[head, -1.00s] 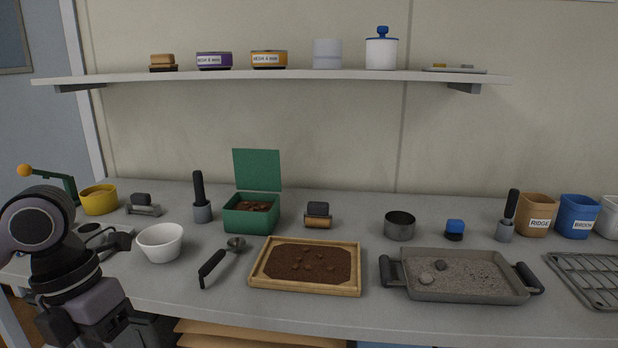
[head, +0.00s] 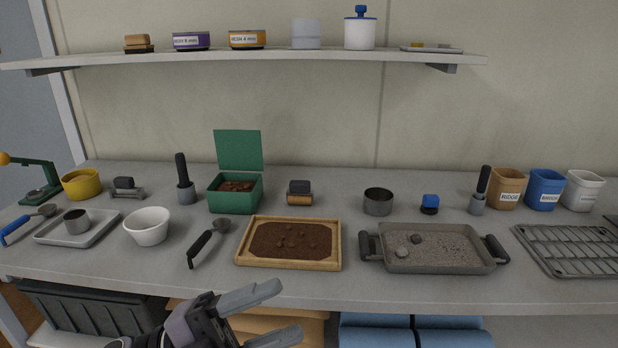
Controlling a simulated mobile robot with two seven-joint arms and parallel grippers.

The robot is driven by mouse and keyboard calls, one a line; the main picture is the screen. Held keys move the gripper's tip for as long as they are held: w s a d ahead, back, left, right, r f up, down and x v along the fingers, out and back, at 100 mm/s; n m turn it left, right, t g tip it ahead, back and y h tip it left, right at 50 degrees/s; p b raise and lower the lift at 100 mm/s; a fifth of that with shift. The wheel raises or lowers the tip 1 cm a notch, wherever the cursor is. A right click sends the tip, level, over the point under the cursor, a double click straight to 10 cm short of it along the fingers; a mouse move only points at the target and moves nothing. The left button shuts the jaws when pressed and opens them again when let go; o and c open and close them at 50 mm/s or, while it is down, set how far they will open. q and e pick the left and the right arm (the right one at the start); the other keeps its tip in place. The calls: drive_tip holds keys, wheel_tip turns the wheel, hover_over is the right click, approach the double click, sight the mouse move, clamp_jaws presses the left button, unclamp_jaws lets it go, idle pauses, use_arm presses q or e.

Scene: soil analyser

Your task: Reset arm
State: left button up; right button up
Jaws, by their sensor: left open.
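My left gripper (head: 272,315) is at the bottom of the head view, in front of the table's front edge and below the wooden tray. Its two grey fingers point right and are apart, with nothing between them. Most of my left arm is out of the picture below. My right gripper is not in view.
The grey table (head: 380,287) holds a wooden soil tray (head: 240,262), a grey handled pan (head: 440,268), a green open box (head: 236,202), a white bowl (head: 147,230), a black-handled scoop (head: 200,246) and a wire rack (head: 570,250). A shelf (head: 270,56) runs above. Blue rolls (head: 420,336) lie below.

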use_arm(q)
drive_tip(key=w+a+f+n+t+y+p, duration=0.15)
drive_tip(key=a+f+n+t+y, duration=0.25)
drive_tip(key=f+n+t+y, duration=0.45)
drive_tip(key=w+a+f+n+t+y, duration=0.3)
drive_tip(key=a+f+n+t+y, duration=0.15)
drive_tip(key=n, duration=0.75)
drive_tip(key=s+a+f+n+g+y, duration=0.3)
drive_tip(key=s+f, duration=0.3)
drive_tip(key=f, duration=0.3)
drive_tip(key=s+a+f+n+g+y+p, duration=0.1)
drive_tip(key=s+a+f+n+g+y, duration=0.2)
drive_tip(key=s+f, duration=0.4)
drive_tip(key=shift+a+f+g+p, duration=0.35)
drive_tip(key=shift+a+f, duration=0.2)
drive_tip(key=shift+f, duration=0.35)
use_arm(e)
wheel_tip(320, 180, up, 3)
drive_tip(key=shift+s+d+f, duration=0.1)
use_arm(q)
drive_tip(key=shift+w, duration=0.1)
drive_tip(key=shift+c, duration=1.1)
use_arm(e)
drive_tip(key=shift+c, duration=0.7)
use_arm(q)
drive_tip(key=shift+w+d, duration=0.1)
drive_tip(key=shift+d, duration=0.05)
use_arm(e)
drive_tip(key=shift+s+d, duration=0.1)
